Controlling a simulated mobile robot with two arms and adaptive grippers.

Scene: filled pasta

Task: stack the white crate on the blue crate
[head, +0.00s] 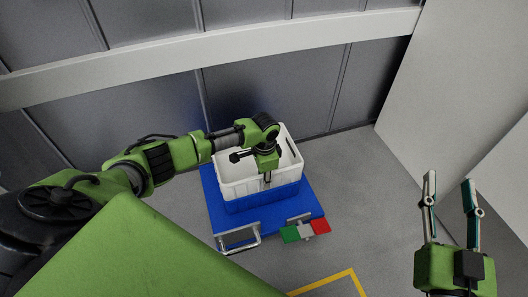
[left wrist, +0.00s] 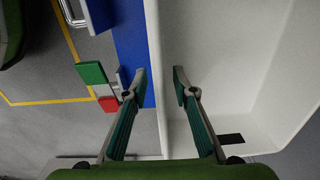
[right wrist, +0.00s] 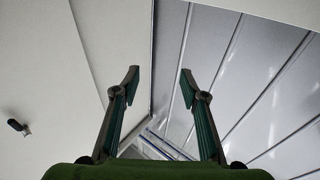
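The white crate (head: 237,188) sits on top of the blue crate (head: 262,201) in the head view, and the two look roughly lined up. In the left wrist view the white crate (left wrist: 215,50) fills the right half. My left gripper (left wrist: 158,82) is open, with one finger on each side of the white crate's wall and gaps beside the rim. In the head view the left gripper (head: 267,181) is at the crate's near side, its tips partly hidden. My right gripper (head: 449,178) is open and empty, off to the right; the right wrist view (right wrist: 160,76) shows its fingers apart.
The blue crate stands on a blue platform (head: 225,222) with a metal handle (head: 237,238). Green, grey and red blocks (head: 305,231) are at its front right. Grey panelled walls (head: 270,90) stand behind, and a pale wall (head: 450,90) at right. Yellow floor tape (head: 325,282) is in front.

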